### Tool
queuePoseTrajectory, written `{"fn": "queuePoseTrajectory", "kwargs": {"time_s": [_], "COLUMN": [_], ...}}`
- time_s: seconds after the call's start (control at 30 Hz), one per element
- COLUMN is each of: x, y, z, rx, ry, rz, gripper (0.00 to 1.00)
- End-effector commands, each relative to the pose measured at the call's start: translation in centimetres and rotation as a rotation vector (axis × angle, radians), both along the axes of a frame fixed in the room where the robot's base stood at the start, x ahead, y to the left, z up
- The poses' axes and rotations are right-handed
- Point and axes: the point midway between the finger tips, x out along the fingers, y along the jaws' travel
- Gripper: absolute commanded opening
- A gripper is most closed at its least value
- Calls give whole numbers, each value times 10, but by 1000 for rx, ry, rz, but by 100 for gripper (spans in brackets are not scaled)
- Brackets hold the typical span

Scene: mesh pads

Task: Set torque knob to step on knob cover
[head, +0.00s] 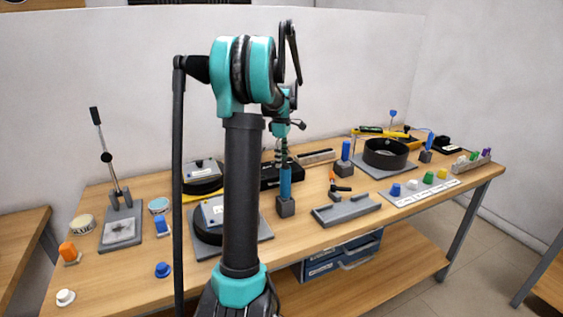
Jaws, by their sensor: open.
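My gripper (289,126) is at the far end of my folded arm, above the middle of the table. It is small and partly hidden by my arm links; it looks empty. Orange (68,252), white (66,297) and blue (162,270) knobs stand at left. I cannot tell which is the torque knob or knob cover.
A lever press (119,230) stands at left. Boxes on dark round stands (200,187) are partly hidden behind my arm. A grey tray (346,210) lies right of centre, a black ring (386,153) behind it. The wooden table's (310,238) front strip is mostly clear.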

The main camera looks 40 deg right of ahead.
Motion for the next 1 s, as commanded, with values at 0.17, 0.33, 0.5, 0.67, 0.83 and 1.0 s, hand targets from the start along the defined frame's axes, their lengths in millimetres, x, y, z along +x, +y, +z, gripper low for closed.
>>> {"fn": "queuePoseTrajectory", "kwargs": {"time_s": [0.17, 0.33, 0.5, 0.67, 0.83, 1.0], "x": [0, 0, 0, 0, 0, 0], "y": [0, 0, 0, 0, 0, 0], "z": [-13, -15, -15, -14, -14, -14], "rx": [0, 0, 0, 0, 0, 0], "ry": [0, 0, 0, 0, 0, 0], "rz": [0, 0, 0, 0, 0, -3], "gripper": [48, 48, 44, 24, 3, 0]}}
